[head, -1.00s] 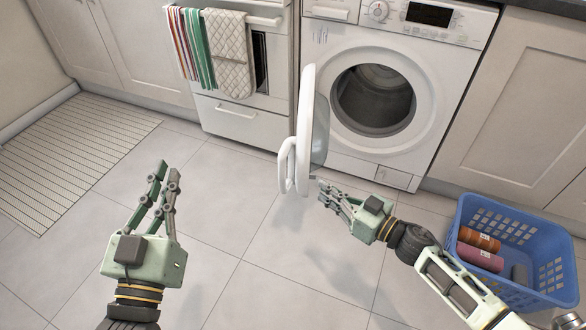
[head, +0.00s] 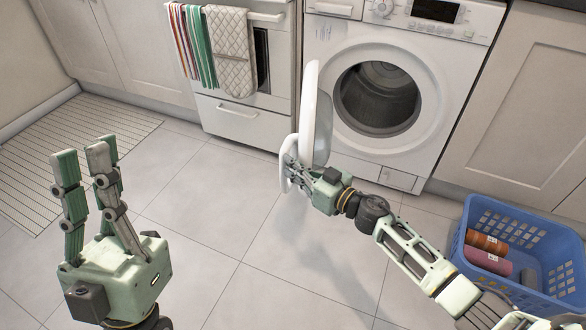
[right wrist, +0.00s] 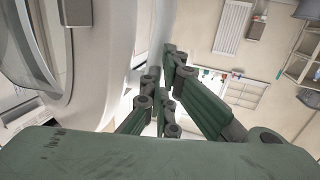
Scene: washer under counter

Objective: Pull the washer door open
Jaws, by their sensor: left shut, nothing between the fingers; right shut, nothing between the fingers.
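The white washer (head: 420,110) stands under the counter with its round drum opening uncovered. Its door (head: 309,105) is swung wide open, seen nearly edge-on to the left of the opening. The white loop handle (head: 284,178) is on the door's lower left side. My right gripper (head: 292,160) is shut and empty by the door's lower end, at the handle; contact is unclear. In the right wrist view its fingers (right wrist: 165,85) lie beside the pale curved door (right wrist: 105,60). My left gripper (head: 84,152) is shut and empty, raised over the floor at left.
A blue basket (head: 475,267) with rolled cloths stands on the floor at right, near my right arm. An oven (head: 240,117) with hanging towels is left of the washer. A ribbed mat (head: 60,150) lies at far left. The middle floor is clear.

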